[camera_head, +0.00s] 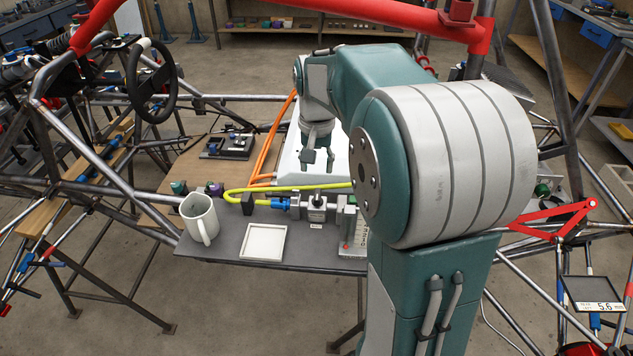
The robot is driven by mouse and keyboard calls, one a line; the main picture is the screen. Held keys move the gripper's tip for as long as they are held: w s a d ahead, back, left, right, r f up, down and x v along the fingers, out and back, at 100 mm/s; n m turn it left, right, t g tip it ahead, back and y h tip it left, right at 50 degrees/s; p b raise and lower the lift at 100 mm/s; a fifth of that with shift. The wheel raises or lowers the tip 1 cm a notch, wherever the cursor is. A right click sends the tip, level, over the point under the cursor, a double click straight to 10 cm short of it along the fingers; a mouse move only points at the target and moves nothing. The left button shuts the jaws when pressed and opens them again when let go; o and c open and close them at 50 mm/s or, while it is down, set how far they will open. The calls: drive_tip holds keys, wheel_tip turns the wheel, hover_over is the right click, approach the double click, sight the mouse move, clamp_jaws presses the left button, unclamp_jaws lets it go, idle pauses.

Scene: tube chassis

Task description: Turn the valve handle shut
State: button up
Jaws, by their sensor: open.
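A metal valve body (317,207) sits in a line of fittings on the dark bench plate (225,240), with a blue fitting (280,204) at its left. I cannot make out the valve handle for certain; the area is small and partly behind my arm. My gripper (319,158) points down above and behind the fittings, in front of a white panel (345,160). Its two fingers are apart with nothing seen between them. It looks clear of the valve body, but the exact gap is hard to tell. My arm hides the right part of the fittings.
A white mug (200,218) and a shallow white tray (264,243) stand on the front of the plate. A yellow hose (245,192) and orange hoses (270,140) run nearby. Steel chassis tubes, a red top tube (400,18) and a steering wheel (152,85) surround the bench.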

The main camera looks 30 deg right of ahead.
drive_tip(key=shift+r, duration=1.8)
drive_tip(key=shift+a, duration=0.1)
drive_tip(key=s+a+n+t, duration=0.2)
drive_tip(key=s+a, duration=0.4)
drive_tip(key=s, duration=0.3)
drive_tip(key=s+a+n+t, duration=0.3)
drive_tip(key=s+a+n, duration=0.2)
drive_tip(key=s, duration=0.5)
drive_tip(key=shift+s+a+f+t, duration=0.2)
drive_tip(key=shift+a+f+t, duration=0.1)
drive_tip(key=shift+a, duration=0.5)
drive_tip(key=shift+w+r, duration=0.1)
drive_tip(key=shift+r, duration=0.05)
drive_tip(key=shift+c, duration=0.5)
